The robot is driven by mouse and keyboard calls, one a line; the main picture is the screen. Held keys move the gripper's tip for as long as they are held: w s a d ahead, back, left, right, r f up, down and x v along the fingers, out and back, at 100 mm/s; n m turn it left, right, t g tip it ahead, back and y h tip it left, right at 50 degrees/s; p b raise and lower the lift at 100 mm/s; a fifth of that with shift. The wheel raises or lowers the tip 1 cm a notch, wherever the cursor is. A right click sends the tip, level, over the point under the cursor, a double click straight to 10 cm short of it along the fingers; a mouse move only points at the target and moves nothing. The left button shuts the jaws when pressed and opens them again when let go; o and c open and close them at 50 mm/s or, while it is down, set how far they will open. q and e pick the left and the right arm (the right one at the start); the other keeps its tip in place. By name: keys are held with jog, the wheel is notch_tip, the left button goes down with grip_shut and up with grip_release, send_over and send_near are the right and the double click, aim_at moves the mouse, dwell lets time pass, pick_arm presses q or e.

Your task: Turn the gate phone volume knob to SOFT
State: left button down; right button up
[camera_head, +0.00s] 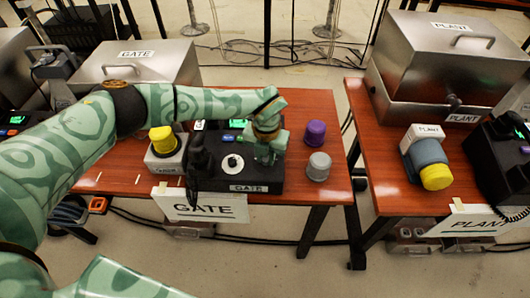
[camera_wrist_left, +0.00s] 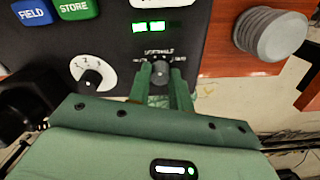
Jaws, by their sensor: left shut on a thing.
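The gate phone (camera_head: 238,172) is a black unit on the middle red table, with a GATE plate on its front edge. My left gripper (camera_head: 266,146) reaches down over its right part. In the left wrist view, my left gripper (camera_wrist_left: 161,82) has its two green fingers on either side of the small dark volume knob (camera_wrist_left: 160,71), shut on it. Lettering beginning with SOFT and HALF shows above the knob; the rest is too small to read. The knob's pointer direction cannot be told. The fingers and hand hide the knob in the head view. My right gripper is not in view.
A white numbered dial (camera_wrist_left: 92,75) sits left of the knob, with blue FIELD and green STORE buttons beyond. A purple knob-like cylinder (camera_head: 315,132) and a grey one (camera_head: 319,166) stand right of the phone. A yellow-topped box (camera_head: 163,143) stands left. The plant table is farther right.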

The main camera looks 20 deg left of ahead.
aim_at(263, 160)
pick_arm(q)
jog(key=shift+n+h+p, duration=0.3)
jog(key=shift+n+p, duration=1.25)
jog(key=shift+n, duration=0.45)
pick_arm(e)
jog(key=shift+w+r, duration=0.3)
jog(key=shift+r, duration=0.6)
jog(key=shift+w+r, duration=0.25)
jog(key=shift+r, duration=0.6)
pick_arm(q)
jog(key=c, duration=1.3)
grip_release()
jog(key=shift+o, duration=0.2)
notch_tip(263, 160, up, 16)
jog(key=p, duration=0.4)
jog(key=shift+s+a+r, duration=0.15)
jog(key=shift+s+a, duration=0.1)
jog(key=shift+s, duration=0.05)
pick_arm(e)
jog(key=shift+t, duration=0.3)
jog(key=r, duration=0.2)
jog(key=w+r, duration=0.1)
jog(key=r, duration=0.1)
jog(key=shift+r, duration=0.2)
